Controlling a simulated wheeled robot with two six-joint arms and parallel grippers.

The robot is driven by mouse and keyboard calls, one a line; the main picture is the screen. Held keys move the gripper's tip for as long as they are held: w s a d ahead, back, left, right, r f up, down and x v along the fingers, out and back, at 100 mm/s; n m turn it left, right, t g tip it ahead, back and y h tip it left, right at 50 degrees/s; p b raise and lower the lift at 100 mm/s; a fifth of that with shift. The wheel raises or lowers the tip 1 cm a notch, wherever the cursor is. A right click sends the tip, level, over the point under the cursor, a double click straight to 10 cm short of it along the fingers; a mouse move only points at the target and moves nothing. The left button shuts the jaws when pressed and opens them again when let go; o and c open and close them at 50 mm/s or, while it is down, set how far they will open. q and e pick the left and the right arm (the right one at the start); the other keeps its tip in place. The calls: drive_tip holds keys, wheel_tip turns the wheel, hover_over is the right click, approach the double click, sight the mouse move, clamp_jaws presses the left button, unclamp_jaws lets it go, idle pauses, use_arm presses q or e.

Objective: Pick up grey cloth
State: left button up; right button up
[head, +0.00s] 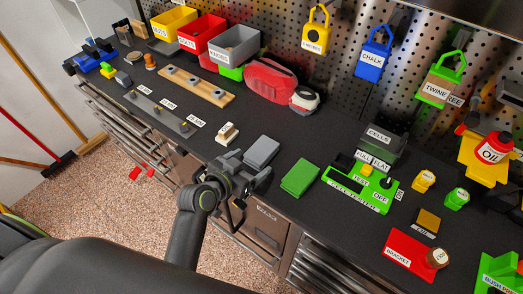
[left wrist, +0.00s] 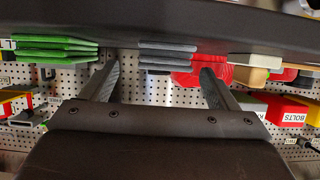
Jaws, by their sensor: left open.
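The grey cloth (head: 261,152) lies folded on the dark bench top near its front edge. It also shows edge-on in the left wrist view (left wrist: 168,57) as a stack of grey layers, between the lines of the two fingers and beyond them. My left gripper (head: 247,171) is open and empty at the bench's front edge, just short of the cloth. Its fingers (left wrist: 158,82) stand wide apart in the left wrist view, with nothing between them. My right gripper is in neither view.
A folded green cloth (head: 300,177) lies just right of the grey one. A small white-topped block (head: 227,133) stands to its left. A red pouch (head: 272,81) lies behind. A green cell tester (head: 360,190) sits farther right. Drawers (head: 262,226) are below the bench edge.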

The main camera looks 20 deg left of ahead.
sight(254, 158)
use_arm(q)
drive_tip(key=x, duration=0.2)
drive_tip(key=p+x, duration=0.1)
drive_tip(key=shift+w+a, duration=0.15)
drive_tip(key=shift+a, duration=0.1)
drive_tip(key=shift+w+d+f, duration=0.2)
drive_tip(key=shift+w+f, duration=0.1)
drive_tip(key=shift+w, duration=0.3)
drive_tip(key=c, duration=1.1)
drive_tip(key=shift+o, duration=0.2)
drive_tip(key=shift+r, duration=0.15)
